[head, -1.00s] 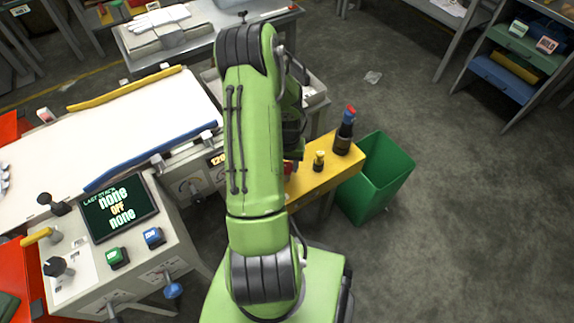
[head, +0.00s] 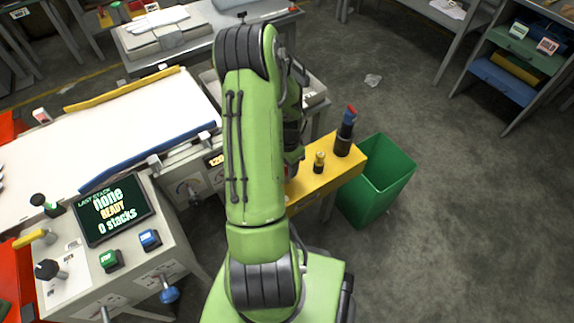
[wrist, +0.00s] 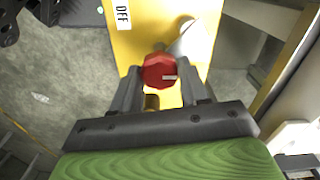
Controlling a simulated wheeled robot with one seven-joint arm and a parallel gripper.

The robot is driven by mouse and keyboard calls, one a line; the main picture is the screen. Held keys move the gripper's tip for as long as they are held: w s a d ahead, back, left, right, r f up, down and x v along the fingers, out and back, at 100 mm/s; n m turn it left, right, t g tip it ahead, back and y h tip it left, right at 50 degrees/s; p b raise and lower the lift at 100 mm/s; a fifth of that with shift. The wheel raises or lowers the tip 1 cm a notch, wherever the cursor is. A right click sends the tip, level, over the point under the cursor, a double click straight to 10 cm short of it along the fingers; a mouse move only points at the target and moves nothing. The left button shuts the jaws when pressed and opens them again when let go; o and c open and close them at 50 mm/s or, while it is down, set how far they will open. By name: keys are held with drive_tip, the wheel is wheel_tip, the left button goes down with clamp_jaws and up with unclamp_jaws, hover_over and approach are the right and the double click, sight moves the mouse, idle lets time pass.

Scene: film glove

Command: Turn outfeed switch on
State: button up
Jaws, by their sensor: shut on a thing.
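The outfeed switch's red knob (wrist: 157,71) shows in the wrist view, with a short pale mark pointing right. It sits on a yellow face with a white OFF label (wrist: 124,15) above and to its left. My gripper (wrist: 163,76) has one finger on each side of the knob and is shut on it. In the head view my green arm hides the gripper and most of the knob. The yellow box (head: 335,175) shows beside my arm.
A green bin (head: 385,180) stands to the right of the yellow box. A dark bottle-like thing (head: 344,137) and a small yellow-black piece (head: 319,162) stand on the box. The white conveyor bed (head: 110,130) is at left. Open floor lies at right.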

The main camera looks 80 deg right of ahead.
idle(0.5)
drive_tip(key=o, duration=1.1)
drive_tip(key=shift+c, duration=0.2)
drive_tip(key=shift+r, duration=0.1)
wheel_tip(320, 180, up, 16)
drive_tip(key=p, duration=0.5)
drive_tip(key=shift+f, duration=0.2)
